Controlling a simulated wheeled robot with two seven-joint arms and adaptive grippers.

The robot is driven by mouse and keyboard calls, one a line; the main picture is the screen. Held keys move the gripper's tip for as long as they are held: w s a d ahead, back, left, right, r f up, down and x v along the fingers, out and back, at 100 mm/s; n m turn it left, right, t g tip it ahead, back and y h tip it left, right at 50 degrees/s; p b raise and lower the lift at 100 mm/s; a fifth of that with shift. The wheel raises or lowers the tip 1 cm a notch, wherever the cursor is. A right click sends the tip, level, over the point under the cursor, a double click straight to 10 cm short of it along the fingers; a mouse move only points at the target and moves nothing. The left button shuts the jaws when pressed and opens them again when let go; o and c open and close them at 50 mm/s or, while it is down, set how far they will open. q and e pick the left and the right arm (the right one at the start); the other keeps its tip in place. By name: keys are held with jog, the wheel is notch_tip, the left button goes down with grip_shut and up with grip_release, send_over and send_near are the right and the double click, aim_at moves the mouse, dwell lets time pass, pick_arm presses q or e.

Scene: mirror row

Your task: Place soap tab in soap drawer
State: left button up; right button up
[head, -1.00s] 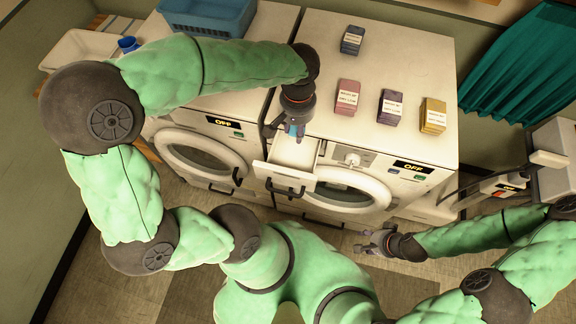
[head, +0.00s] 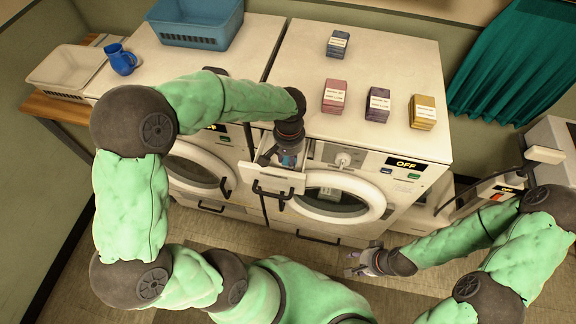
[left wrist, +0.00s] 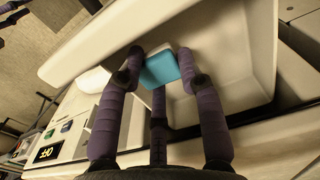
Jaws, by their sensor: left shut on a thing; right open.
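The soap tab is a small blue block (left wrist: 160,68) between the fingertips of my left gripper (left wrist: 158,72) in the left wrist view. My left gripper also shows in the head view (head: 285,160), pointing down at the open soap drawer (head: 279,181) of the right-hand washer. In the left wrist view the white drawer (left wrist: 245,75) lies beneath the tab. I cannot tell whether the tab touches the drawer floor. My right gripper (head: 364,262) is open and empty, low in front of the washer.
Several coloured boxes, among them a red one (head: 333,96) and a yellow one (head: 423,112), stand on the right washer's top (head: 300,60). A blue basket (head: 195,24), a blue jug (head: 122,60) and a white tub (head: 68,68) are at the back left.

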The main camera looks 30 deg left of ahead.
pick_arm(q)
jog(key=shift+f+b, duration=0.35)
jog(key=shift+f, duration=1.55)
jog(key=shift+f, duration=0.1)
jog(key=shift+f, duration=0.15)
jog(key=o, duration=0.7)
jog(key=shift+r, duration=0.4)
notch_tip(320, 180, up, 12)
jog(key=shift+f+p, duration=0.15)
jog(key=shift+p, duration=0.95)
